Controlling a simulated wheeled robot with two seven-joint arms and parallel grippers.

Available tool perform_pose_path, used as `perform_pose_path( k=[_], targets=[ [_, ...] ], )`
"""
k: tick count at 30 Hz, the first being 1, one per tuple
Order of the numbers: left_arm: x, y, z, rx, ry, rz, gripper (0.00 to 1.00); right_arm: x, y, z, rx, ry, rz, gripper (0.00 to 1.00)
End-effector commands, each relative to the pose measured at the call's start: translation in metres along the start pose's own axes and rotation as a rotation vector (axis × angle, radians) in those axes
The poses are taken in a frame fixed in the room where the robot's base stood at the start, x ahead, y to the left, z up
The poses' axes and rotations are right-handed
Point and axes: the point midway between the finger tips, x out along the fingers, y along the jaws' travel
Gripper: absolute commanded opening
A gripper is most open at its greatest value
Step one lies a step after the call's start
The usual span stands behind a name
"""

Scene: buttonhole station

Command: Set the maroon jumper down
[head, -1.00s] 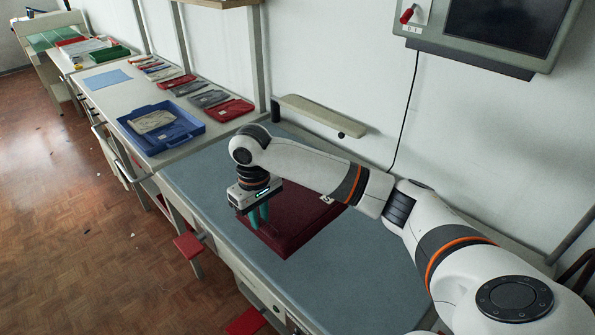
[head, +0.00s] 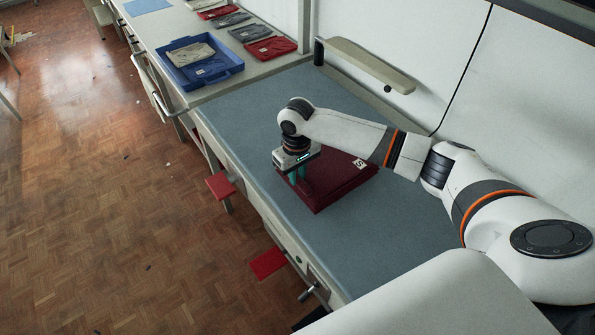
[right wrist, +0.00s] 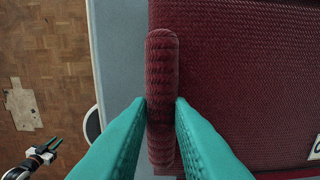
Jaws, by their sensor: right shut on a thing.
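The folded maroon jumper (head: 345,184) is at the grey-blue worktop (head: 250,115), flat and level, with a small white label on its far corner. My right gripper (head: 300,178) points down at its left edge. In the right wrist view its two green fingers (right wrist: 161,115) are shut on a rounded edge of the jumper (right wrist: 235,80). Whether the jumper's underside touches the worktop cannot be told. My left gripper (right wrist: 48,150) shows small at the lower left of the right wrist view, its green fingers apart and empty, over the floor.
A blue tray (head: 232,66) with a grey garment stands on the pale table beyond, beside several folded garments. A padded ledge (head: 365,64) is on the wall behind. The worktop is clear around the jumper. Red pads (head: 220,185) stick out below the front edge.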

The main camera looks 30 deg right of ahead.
Motion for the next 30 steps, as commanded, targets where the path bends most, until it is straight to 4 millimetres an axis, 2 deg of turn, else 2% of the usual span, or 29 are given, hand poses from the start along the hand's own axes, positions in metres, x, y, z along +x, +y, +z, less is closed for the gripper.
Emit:
perform_pose_path(
  k=[7,8,11,22,26,30],
  targets=[
    [0.0,-0.003,-0.002,0.002,0.003,-0.004,0.24,0.001,0.0,0.0,-0.001,-0.002,0.0,0.0],
    [0.0,-0.003,-0.003,0.002,0.005,-0.004,0.24,0.002,0.0,0.0,-0.001,-0.001,0.0,0.24],
    [0.0,-0.003,-0.008,0.003,0.011,-0.004,0.24,0.002,0.0,0.0,-0.001,-0.001,0.0,0.4],
    [0.001,0.001,-0.011,0.005,0.017,0.0,0.24,-0.004,0.0,0.001,0.0,-0.002,0.0,0.41],
    [0.004,0.001,-0.011,0.005,0.017,0.0,0.24,-0.021,0.0,0.001,-0.001,-0.004,0.0,0.41],
    [0.009,0.001,-0.012,0.005,0.017,0.0,0.24,-0.051,0.0,0.001,-0.002,-0.006,0.001,0.41]
  ],
)
